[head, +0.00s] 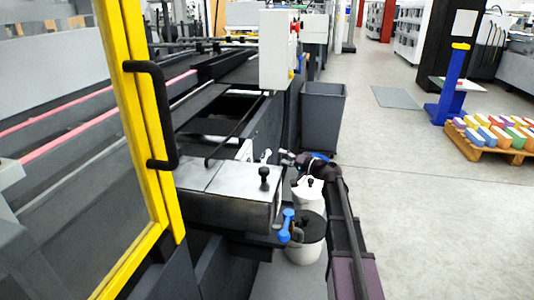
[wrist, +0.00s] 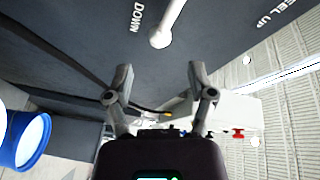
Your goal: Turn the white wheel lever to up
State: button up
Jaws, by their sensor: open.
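The white wheel lever (wrist: 170,22) shows at the top of the wrist view, a white rod ending in a round knob, on a dark panel. Its knob end lies close to the printed word DOWN (wrist: 137,17). The label ending in EEL UP (wrist: 272,12) is further right. My gripper (wrist: 159,74) is open and empty, with its fingertips apart just below the knob in the picture and not around it. In the head view a small white knob, probably this lever (head: 266,156), shows just left of my gripper (head: 288,158).
A metal box with a black knob (head: 264,174) and a blue handle (head: 287,225) stand near my arm. A grey bin (head: 322,115) is behind.

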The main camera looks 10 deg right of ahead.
aim_at(268, 152)
jog(key=x, duration=0.7)
jog(key=shift+w+a+f, duration=0.1)
grip_shut()
